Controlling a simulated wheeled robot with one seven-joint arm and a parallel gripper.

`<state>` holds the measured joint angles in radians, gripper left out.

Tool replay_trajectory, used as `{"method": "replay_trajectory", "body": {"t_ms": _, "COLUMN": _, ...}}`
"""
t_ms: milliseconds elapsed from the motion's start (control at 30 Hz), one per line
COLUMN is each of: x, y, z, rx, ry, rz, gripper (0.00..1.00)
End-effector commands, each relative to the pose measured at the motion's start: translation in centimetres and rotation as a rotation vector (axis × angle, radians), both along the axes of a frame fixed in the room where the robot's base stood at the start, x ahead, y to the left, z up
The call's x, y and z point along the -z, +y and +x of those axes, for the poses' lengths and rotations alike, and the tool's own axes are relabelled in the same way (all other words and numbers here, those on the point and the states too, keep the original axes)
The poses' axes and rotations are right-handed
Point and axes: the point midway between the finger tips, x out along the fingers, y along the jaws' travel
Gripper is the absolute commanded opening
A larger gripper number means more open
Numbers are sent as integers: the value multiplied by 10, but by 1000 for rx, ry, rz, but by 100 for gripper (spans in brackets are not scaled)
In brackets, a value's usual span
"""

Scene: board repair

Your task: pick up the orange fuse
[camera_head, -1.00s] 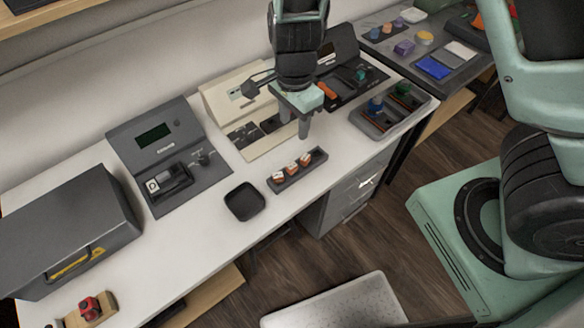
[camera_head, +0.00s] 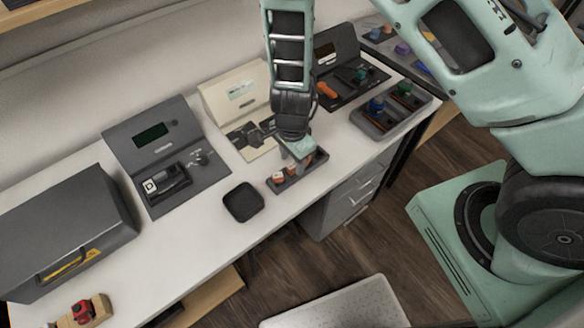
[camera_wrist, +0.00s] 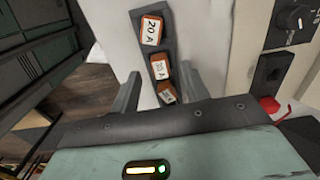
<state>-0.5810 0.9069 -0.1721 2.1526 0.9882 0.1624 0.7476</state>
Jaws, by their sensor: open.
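A narrow dark tray (camera_head: 316,165) holds a row of three orange fuses with white labels. The left fuse (camera_head: 278,177) shows clearly in the head view; my gripper partly covers the others. In the wrist view, the far fuse (camera_wrist: 152,28) and the middle fuse (camera_wrist: 160,70) read 20 A. The near fuse (camera_wrist: 168,93) is partly hidden by my gripper body, and its label is hard to read. My gripper (camera_wrist: 157,88) is open and empty above the tray, its fingers on either side of the row. I cannot tell how high the fingertips are.
A black square dish (camera_head: 243,202) lies left of the tray. A grey tester (camera_head: 165,150) and a cream device (camera_head: 235,95) stand behind. A grey tray with knobbed parts (camera_head: 372,125) is to the right. A dark box (camera_head: 60,235) fills the left end. The bench front edge is close.

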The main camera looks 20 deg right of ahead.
Motion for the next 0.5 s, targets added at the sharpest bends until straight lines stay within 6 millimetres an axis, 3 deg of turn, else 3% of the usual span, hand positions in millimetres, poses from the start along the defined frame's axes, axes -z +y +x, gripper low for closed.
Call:
{"method": "replay_trajectory", "body": {"t_ms": 167, "x": 22, "y": 0, "z": 1, "rx": 0, "ry": 1, "rz": 0, "gripper": 45}}
{"method": "replay_trajectory", "body": {"t_ms": 433, "x": 25, "y": 1, "z": 1, "rx": -1, "ry": -1, "rz": 0, "gripper": 45}}
{"method": "replay_trajectory", "body": {"t_ms": 500, "x": 25, "y": 1, "z": 1, "rx": -1, "ry": -1, "rz": 0, "gripper": 29}}
